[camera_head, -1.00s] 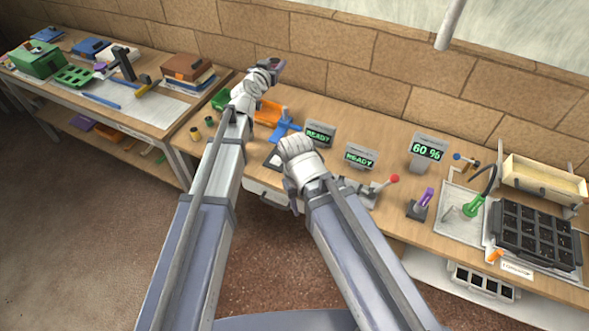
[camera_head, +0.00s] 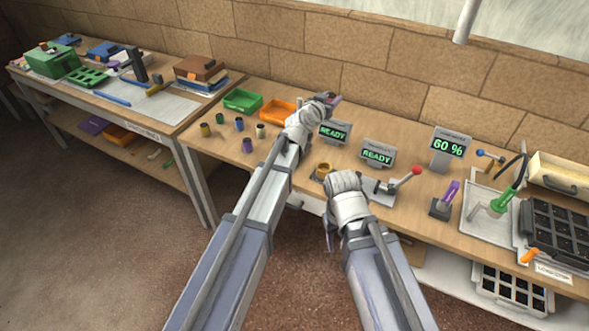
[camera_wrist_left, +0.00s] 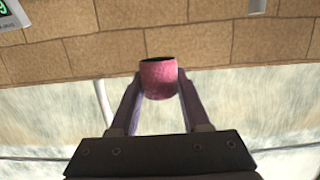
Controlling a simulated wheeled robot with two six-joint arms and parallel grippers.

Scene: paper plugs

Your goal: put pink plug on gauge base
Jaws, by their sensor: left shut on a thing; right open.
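The pink plug (camera_wrist_left: 158,80) is a short cup-like cylinder with a dark open top, held upright in the picture between the two fingers of my left gripper (camera_wrist_left: 157,88). In the head view my left gripper (camera_head: 331,98) is raised near the left READY display and is shut on the plug. My right gripper (camera_head: 328,232) is lower, at the table's front edge, open and mostly hidden by its own wrist. A yellow-orange ring-shaped piece (camera_head: 323,170) sits just left of my right wrist. I cannot tell which part is the gauge base.
Two READY displays (camera_head: 377,154) and a 60 % display (camera_head: 450,146) stand on the table. A red-knobbed lever (camera_head: 405,181) is right of my right wrist. Several coloured plugs (camera_head: 239,124), a green tray (camera_head: 243,101) and an orange tray (camera_head: 277,112) are at the left.

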